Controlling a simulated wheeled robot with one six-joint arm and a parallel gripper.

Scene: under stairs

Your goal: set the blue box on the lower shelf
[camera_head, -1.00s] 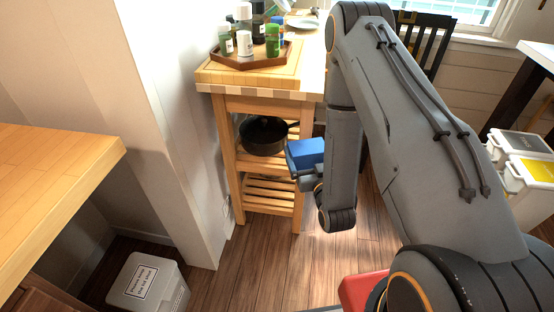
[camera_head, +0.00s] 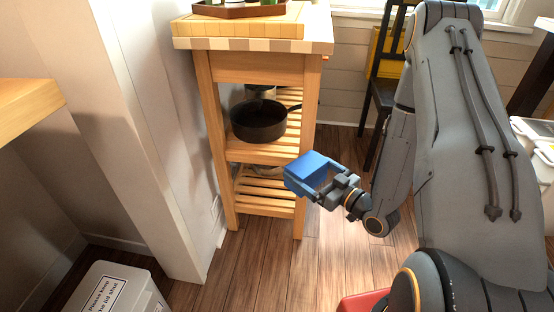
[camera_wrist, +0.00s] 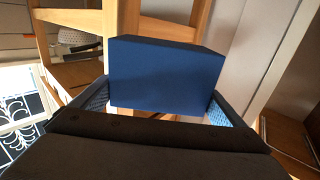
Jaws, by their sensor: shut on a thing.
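My gripper (camera_head: 326,186) is shut on the blue box (camera_head: 306,167) and holds it in the air, in front of the right side of the wooden cart. In the wrist view the blue box (camera_wrist: 165,75) sits between the two fingers, with cart legs behind it. The lower shelf (camera_head: 262,204) is slatted and low in the cart. A pot or similar item shows dimly toward its back. The box hides part of the cart's right front leg area.
A black pan (camera_head: 258,120) sits on the middle shelf (camera_head: 250,150), with a metal pot behind it. A tray (camera_head: 240,9) with jars stands on top. A lidded bin (camera_head: 115,290) is at lower left, a chair (camera_head: 380,100) at right. The wall is close on the cart's left.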

